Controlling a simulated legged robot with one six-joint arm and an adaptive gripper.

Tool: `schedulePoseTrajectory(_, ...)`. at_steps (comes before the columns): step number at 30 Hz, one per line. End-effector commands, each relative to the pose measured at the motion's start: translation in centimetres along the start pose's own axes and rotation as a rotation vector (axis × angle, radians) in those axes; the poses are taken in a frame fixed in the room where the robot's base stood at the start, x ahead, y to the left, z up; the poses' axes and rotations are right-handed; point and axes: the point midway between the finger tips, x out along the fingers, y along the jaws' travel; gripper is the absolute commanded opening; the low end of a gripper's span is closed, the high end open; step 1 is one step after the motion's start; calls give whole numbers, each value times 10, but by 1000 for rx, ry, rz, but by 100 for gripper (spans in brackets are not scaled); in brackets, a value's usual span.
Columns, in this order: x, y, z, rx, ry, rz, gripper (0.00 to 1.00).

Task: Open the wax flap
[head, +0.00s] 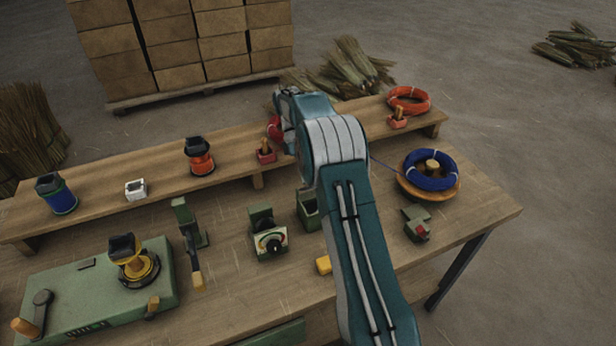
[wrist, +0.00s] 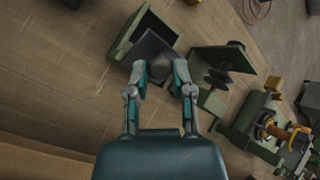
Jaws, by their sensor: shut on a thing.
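A green box (wrist: 122,42) stands on the bench in the wrist view. A dark flat plate, which looks like its wax flap (wrist: 152,46), sits at the box's near side, tilted to the box's walls. My gripper (wrist: 160,72) is shut on the near edge of this flap; the fingertips partly hide the contact. In the head view the same green box (head: 307,212) shows just left of my arm, partly covered by it. My gripper is hidden behind my arm there.
Beside the box stands a green device with black discs (wrist: 219,77), seen with a dial in the head view (head: 270,241). A yellow block (head: 323,265) lies in front of the box. The green winder (head: 85,295) is at left, a blue coil (head: 430,181) at right.

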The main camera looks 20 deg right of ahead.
Motion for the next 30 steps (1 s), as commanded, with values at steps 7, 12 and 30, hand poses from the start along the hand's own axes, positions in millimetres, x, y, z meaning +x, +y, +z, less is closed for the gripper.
schedulePoseTrajectory(7, -1, 4, -4, 0, -54, -53, 0)
schedulePoseTrajectory(12, -2, 4, -4, 0, -66, -65, 0)
schedulePoseTrajectory(30, -3, 3, -3, 0, -67, -66, 64)
